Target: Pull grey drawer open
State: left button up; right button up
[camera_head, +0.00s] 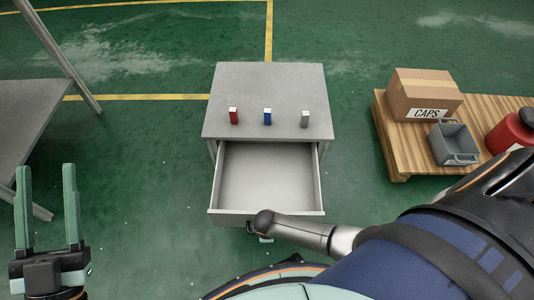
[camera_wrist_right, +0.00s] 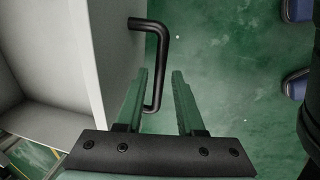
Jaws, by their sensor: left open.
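The grey drawer (camera_head: 268,180) is pulled well out of the grey cabinet (camera_head: 270,88), and its inside is empty. Its front panel also shows in the right wrist view (camera_wrist_right: 115,45), with a black bar handle (camera_wrist_right: 162,45). My right gripper (camera_wrist_right: 160,74) has its fingers apart, with the handle bar between them and a gap visible beside the bar. In the head view it is mostly hidden under my right arm, in front of the drawer. My left gripper (camera_head: 44,168) is open and empty, well left of the drawer, above the floor.
Red (camera_head: 233,116), blue (camera_head: 267,117) and grey (camera_head: 304,119) blocks stand on the cabinet top. At right, a wooden pallet (camera_head: 396,165) bears a CAPS carton (camera_head: 424,93), a grey bin (camera_head: 452,146) and a red container (camera_head: 512,132). A grey table (camera_head: 40,115) stands at left.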

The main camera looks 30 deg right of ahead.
jog(key=shift+o, duration=0.5)
jog(key=shift+r, duration=0.15)
pick_arm(q)
notch_tip(320, 180, down, 9)
jog(key=w+n+g+y+p, duration=0.2)
jog(key=w+n+g+y, duration=0.1)
jog(key=y, duration=0.1)
jog(key=s+f+n+g+y+p, duration=0.1)
jog(key=s+f+g, duration=0.3)
jog(key=f, duration=0.5)
jog(key=s+f+n+g+y+p, duration=0.2)
jog(key=s+f+g+p, duration=0.2)
jog(key=f, duration=0.6)
jog(key=shift+a+f+g, duration=0.3)
jog(key=shift+a+g, duration=0.05)
jog(key=shift+g, duration=0.55)
pick_arm(e)
notch_tip(320, 180, up, 12)
jog(key=s+a, duration=0.1)
jog(key=s, duration=0.1)
